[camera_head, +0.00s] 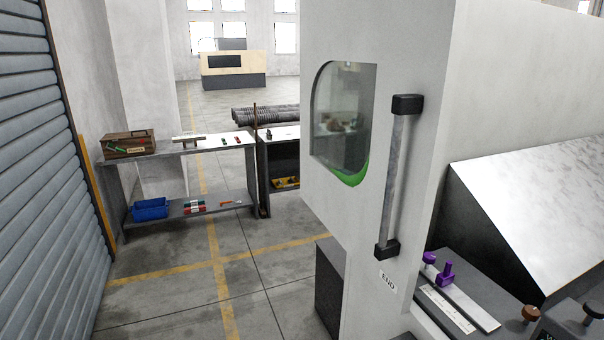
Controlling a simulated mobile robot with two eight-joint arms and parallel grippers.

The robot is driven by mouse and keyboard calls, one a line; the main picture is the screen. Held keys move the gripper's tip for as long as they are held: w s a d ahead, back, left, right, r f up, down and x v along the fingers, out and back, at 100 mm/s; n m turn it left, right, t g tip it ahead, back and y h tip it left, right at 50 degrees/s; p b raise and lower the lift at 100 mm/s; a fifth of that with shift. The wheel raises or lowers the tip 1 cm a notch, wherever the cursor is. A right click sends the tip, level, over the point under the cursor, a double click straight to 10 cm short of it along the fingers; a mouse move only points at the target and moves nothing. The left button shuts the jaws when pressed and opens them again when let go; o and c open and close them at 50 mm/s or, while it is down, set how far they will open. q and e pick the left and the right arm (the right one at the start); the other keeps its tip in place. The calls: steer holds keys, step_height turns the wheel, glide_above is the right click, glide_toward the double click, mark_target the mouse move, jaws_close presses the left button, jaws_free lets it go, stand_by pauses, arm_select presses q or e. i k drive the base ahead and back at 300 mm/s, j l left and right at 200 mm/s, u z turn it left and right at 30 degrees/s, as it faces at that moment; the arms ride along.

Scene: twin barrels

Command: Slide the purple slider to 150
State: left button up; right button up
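The purple slider (443,272) sits at the far end of a pale metal rail (472,308) on the machine's dark ledge, at the lower right. A second purple piece (429,258) shows just left of and behind it. A white scale strip (446,309) with fine marks lies along the left of the rail. Its numbers are too small to read, so I cannot tell the slider's value. Neither of my grippers shows in the head view.
The white machine (402,50) fills the right side, with a vertical door handle (397,175) standing out from it. A sloped metal cover (535,205) rises behind the ledge. A brown knob (531,313) stands right of the rail. Open floor (180,290) lies to the left.

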mark_target(447, 277)
steer(key=z, duration=1.25)
